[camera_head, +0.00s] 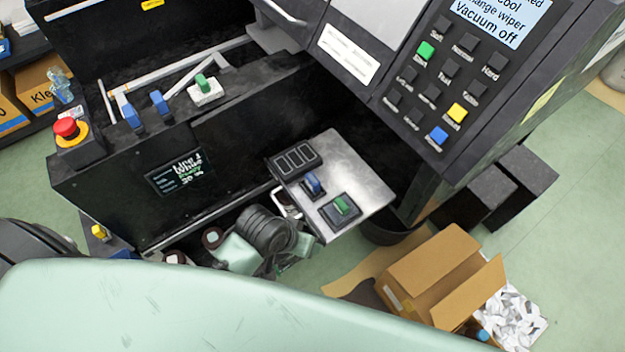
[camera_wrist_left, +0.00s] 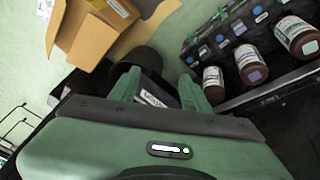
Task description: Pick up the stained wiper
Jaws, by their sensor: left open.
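I cannot tell for sure which piece is the stained wiper. A small green-topped piece on a white block (camera_head: 205,90) sits inside the open machine, beside two blue pieces (camera_head: 160,103). On the metal side plate (camera_head: 357,172) are a blue-topped piece (camera_head: 313,183) and a green-topped piece in a dark holder (camera_head: 341,208). My left gripper (camera_wrist_left: 158,88) is open, with nothing held between its fingers in the left wrist view. My right gripper is not in view.
A control panel (camera_head: 440,85) reads "Vacuum off". A red stop button (camera_head: 67,128) is at the machine's left corner. An open cardboard box (camera_head: 432,275) stands on the floor at right.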

